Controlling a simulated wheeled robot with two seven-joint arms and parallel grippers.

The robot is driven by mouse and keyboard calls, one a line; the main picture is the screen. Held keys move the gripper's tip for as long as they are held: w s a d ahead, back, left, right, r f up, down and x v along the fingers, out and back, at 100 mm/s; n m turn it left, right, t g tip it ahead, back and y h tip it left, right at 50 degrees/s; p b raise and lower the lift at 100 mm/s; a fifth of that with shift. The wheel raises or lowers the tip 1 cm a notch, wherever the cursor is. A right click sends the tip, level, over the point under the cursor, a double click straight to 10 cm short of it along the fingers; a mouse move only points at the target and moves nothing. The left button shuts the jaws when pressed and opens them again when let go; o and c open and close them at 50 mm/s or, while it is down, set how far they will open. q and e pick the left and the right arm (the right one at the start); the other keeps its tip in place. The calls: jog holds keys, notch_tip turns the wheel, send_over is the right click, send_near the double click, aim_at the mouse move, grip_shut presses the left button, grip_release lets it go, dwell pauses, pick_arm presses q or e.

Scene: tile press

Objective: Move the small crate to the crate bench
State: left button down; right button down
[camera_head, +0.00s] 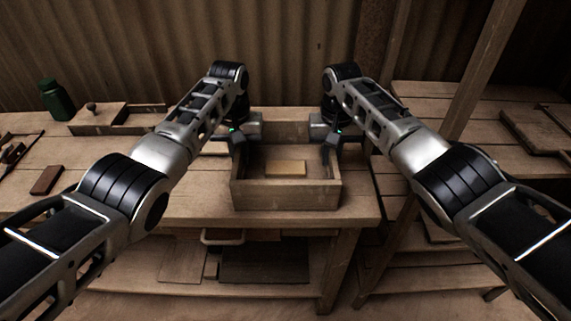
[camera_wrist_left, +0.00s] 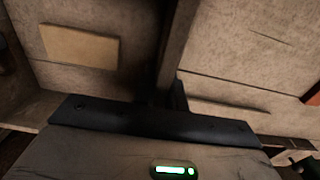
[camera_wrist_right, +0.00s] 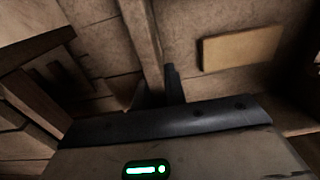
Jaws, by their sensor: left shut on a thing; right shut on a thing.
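The small crate (camera_head: 286,194) is an open wooden box at the middle of the head view, at the front right end of a wooden bench. A pale tan block (camera_head: 285,167) lies inside it; the block also shows in the left wrist view (camera_wrist_left: 80,46) and the right wrist view (camera_wrist_right: 241,48). My left gripper (camera_head: 238,138) is shut on the crate's left wall, seen between the fingers in the left wrist view. My right gripper (camera_head: 333,138) is shut on the right wall. I cannot tell whether the crate's bottom touches the bench top.
The bench (camera_head: 200,205) carries a green bottle (camera_head: 56,98), a wooden tray with a knob (camera_head: 98,117) and a reddish-brown block (camera_head: 47,180) on the left. Another slatted wooden bench (camera_head: 450,130) stands to the right, past a gap and a slanted post (camera_head: 478,75). A corrugated wall is behind.

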pick_arm(q)
jog(key=shift+r, duration=0.2)
pick_arm(e)
jog(key=shift+r, duration=0.15)
